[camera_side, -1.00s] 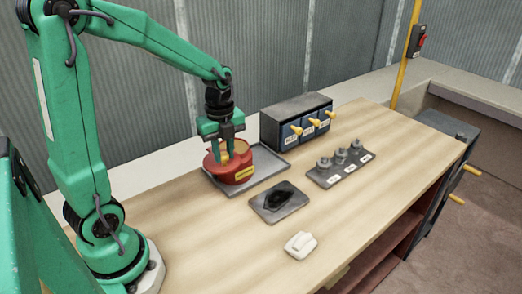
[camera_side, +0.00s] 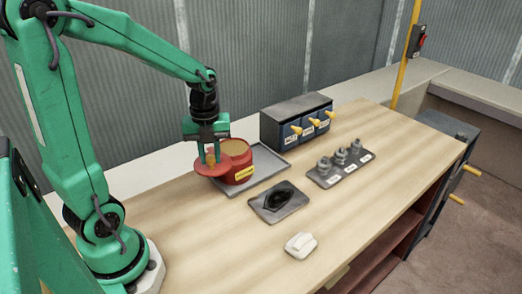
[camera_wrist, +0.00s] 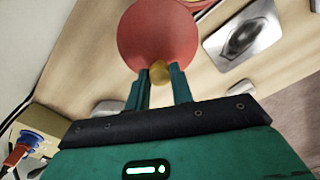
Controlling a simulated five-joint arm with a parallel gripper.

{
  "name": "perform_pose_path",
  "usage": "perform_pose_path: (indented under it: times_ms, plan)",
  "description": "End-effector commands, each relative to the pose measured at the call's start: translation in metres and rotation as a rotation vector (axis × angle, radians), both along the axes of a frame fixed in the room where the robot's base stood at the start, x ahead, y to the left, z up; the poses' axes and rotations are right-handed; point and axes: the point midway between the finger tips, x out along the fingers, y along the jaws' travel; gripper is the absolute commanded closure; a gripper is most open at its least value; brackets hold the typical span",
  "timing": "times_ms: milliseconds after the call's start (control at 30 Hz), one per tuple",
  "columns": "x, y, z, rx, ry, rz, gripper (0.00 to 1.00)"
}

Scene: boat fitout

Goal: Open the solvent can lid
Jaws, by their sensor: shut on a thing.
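The red solvent can (camera_side: 240,175) with a yellow label stands on a grey tray (camera_side: 268,172). Its round top shows tan inside. The red disc lid (camera_side: 203,170) lies off to the left of that opening, overlapping the can's left side in the side view; whether it still touches the can I cannot tell. My gripper (camera_side: 210,158) points down over the lid, its fingers shut on the small yellow knob. In the wrist view the lid (camera_wrist: 155,35) is ahead of my gripper (camera_wrist: 160,78), with the knob (camera_wrist: 160,71) between the fingertips.
A dark box with yellow handles (camera_side: 298,122) stands behind the tray. A grey plate with several metal fittings (camera_side: 340,165) lies to the right. A dark pad (camera_side: 281,202) and a white block (camera_side: 300,245) lie in front. Bare wood is left of the can.

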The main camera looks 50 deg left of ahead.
Motion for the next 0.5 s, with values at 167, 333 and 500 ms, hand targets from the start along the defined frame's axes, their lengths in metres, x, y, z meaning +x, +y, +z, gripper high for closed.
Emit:
perform_pose_path:
  times_ms: [167, 333, 500]
  plan:
    - [0.0020, 0.0003, 0.0024, 0.003, -0.007, 0.000, 0.65]
    - [0.0014, 0.0002, 0.0014, 0.002, -0.005, 0.001, 0.55]
    - [0.0010, 0.0001, 0.0011, 0.001, -0.003, 0.001, 0.55]
